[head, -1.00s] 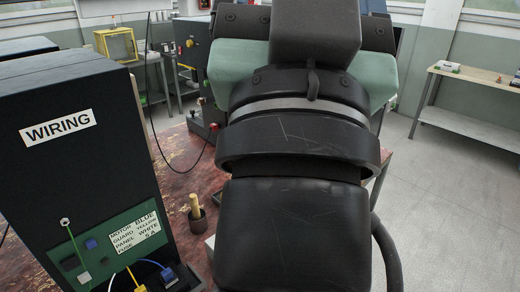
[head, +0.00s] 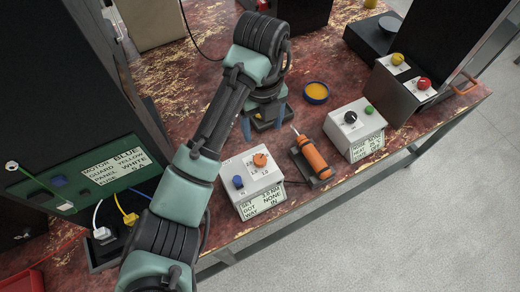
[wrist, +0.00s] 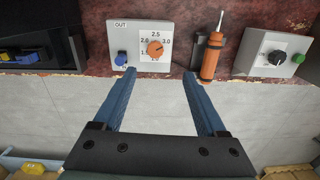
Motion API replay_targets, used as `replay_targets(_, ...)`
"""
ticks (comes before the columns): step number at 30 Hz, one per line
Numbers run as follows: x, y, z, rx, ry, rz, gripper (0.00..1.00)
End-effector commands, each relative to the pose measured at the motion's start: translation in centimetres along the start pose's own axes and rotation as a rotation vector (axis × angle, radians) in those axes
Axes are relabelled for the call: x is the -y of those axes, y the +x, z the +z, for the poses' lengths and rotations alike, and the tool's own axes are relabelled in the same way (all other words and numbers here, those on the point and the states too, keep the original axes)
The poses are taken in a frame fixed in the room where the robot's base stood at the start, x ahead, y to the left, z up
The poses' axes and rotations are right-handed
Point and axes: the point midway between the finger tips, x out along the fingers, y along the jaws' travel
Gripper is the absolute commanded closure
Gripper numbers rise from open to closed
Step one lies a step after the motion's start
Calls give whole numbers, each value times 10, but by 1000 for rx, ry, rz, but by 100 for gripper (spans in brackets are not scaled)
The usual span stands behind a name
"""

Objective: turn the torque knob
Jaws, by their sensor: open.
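The torque knob (head: 260,160) is orange and sits on a numbered white dial of a small light-grey box (head: 253,187) on the bench. A blue switch (head: 238,182) is left of the knob. In the head view my gripper (head: 264,126) is behind the box, pointing down.
An orange screwdriver (head: 314,158) lies in a holder right of the box. Beyond it stands another grey box (head: 355,130) with black and green knobs. A yellow-filled dish (head: 316,93) is behind. A black wiring cabinet (head: 60,85) stands left. Floor is free beyond the bench's front edge.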

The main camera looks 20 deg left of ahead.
Motion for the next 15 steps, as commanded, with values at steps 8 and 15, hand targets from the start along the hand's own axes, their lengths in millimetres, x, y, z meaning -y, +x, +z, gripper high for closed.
replay_targets(8, -8, 35, -3, -26, 29, 25, 26)
replay_targets(15, -10, 78, -4, -25, 26, 25, 26)
